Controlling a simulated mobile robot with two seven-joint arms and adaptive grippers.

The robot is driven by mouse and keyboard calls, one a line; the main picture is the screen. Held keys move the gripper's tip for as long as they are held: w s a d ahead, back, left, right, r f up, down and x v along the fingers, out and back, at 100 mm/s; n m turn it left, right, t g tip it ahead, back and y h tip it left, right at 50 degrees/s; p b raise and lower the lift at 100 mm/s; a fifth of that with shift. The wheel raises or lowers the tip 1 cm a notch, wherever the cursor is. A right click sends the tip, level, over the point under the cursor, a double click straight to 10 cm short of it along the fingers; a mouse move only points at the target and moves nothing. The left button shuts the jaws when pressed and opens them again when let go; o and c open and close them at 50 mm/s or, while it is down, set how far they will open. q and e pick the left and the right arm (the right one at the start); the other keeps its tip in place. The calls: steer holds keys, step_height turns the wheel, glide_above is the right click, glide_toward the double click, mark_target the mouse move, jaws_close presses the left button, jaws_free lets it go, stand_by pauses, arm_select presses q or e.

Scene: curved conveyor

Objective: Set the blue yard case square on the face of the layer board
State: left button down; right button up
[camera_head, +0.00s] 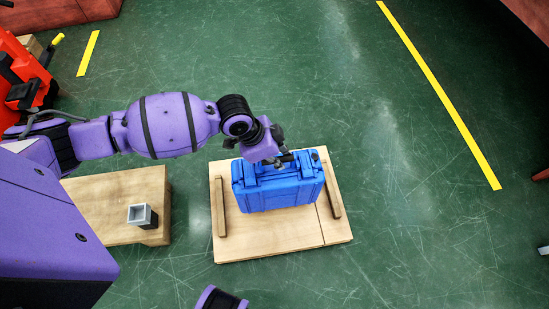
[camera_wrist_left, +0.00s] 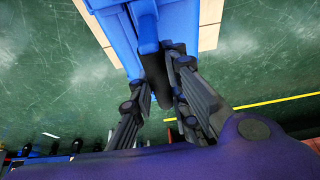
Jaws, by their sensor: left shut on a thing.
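The blue yard case (camera_head: 280,192) stands upright over the layer board (camera_head: 270,235), a pale wooden board with a batten near its left and right sides. The case is between the battens, toward the far part, its long side roughly in line with the board's front edge. I cannot tell whether its underside touches the board. My left gripper (camera_head: 282,160) is above the case, shut on its top handle. The left wrist view shows the fingers (camera_wrist_left: 163,80) around the dark grip, with the blue case (camera_wrist_left: 182,22) beyond. My right gripper is out of view.
A low wooden platform (camera_head: 105,195) with a small grey square cup (camera_head: 141,215) stands left of the board. Red-orange equipment (camera_head: 28,75) is at the far left. A yellow floor line (camera_head: 440,92) runs at right. Green floor beside and beyond the board is clear.

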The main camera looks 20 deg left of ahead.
arm_select(q)
step_height(320, 180, down, 2)
steer(key=shift+f+b, duration=0.25)
steer(key=shift+b, duration=0.1)
steer(key=c, duration=2.1)
jaws_free()
steer(key=shift+s+f, duration=0.1)
steer(key=shift+f, duration=0.05)
steer(key=o, duration=0.4)
steer(key=p+v, duration=0.5)
steer(key=v, duration=0.6)
steer(key=shift+s+a+r, duration=0.15)
steer(key=shift+r, duration=0.5)
